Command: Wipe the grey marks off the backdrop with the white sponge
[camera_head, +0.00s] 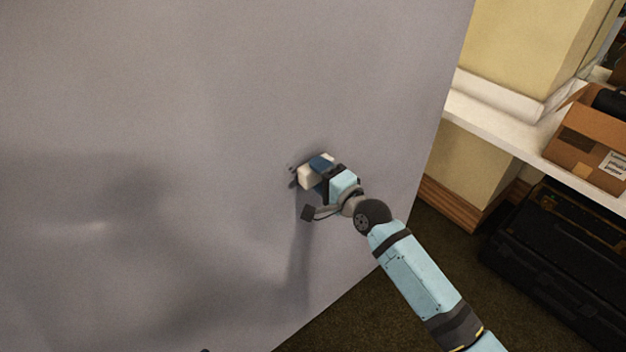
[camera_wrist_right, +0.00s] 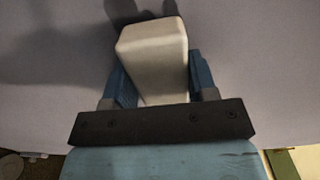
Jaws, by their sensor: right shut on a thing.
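The backdrop (camera_head: 220,100) is a large plain grey-mauve panel that fills most of the head view. My right gripper (camera_head: 318,170) is shut on the white sponge (camera_head: 305,178) and holds it at the backdrop's surface; whether it touches I cannot tell. In the right wrist view the sponge (camera_wrist_right: 153,55) is a pale block between the blue fingers. Small dark grey marks (camera_head: 292,172) show just left of the sponge. The gripper and sponge hide the backdrop behind them. My left gripper is not in view.
Right of the backdrop's edge, a white shelf (camera_head: 490,122) holds an open cardboard box (camera_head: 590,145). A black case (camera_head: 550,262) stands on the dark floor below. Broad soft shadows fall on the backdrop. The panel around the sponge is clear of objects.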

